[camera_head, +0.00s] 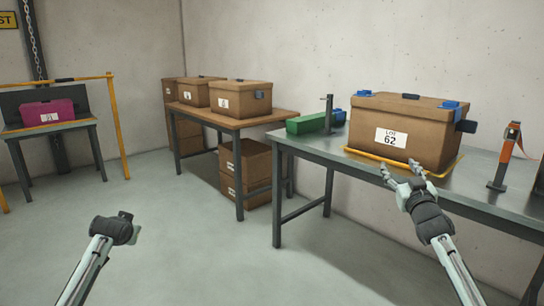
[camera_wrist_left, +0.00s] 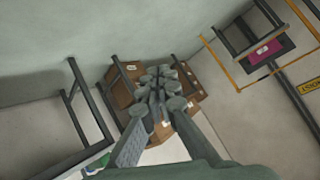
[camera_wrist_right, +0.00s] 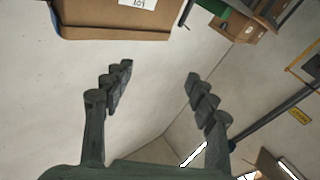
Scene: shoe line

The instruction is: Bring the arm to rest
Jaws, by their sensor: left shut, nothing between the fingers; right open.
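My right gripper (camera_head: 402,172) is open in the head view, at the front edge of the grey table, in front of the brown box labelled LOT 62 (camera_head: 430,125). In the right wrist view its fingers (camera_wrist_right: 158,88) are spread with nothing between them, and the box (camera_wrist_right: 110,25) shows at the top left, apart from them. My left gripper (camera_head: 120,228) is low at the left over the floor; its fingers barely show there. In the left wrist view its fingers (camera_wrist_left: 160,85) are shut together and empty.
The grey table (camera_head: 352,160) carries the box inside a yellow outline, a green block (camera_head: 306,124) and an orange-and-grey device (camera_head: 505,155). A wooden table (camera_head: 250,121) with brown boxes stands behind. A magenta box (camera_head: 47,112) is on a stand at the left. The middle floor is clear.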

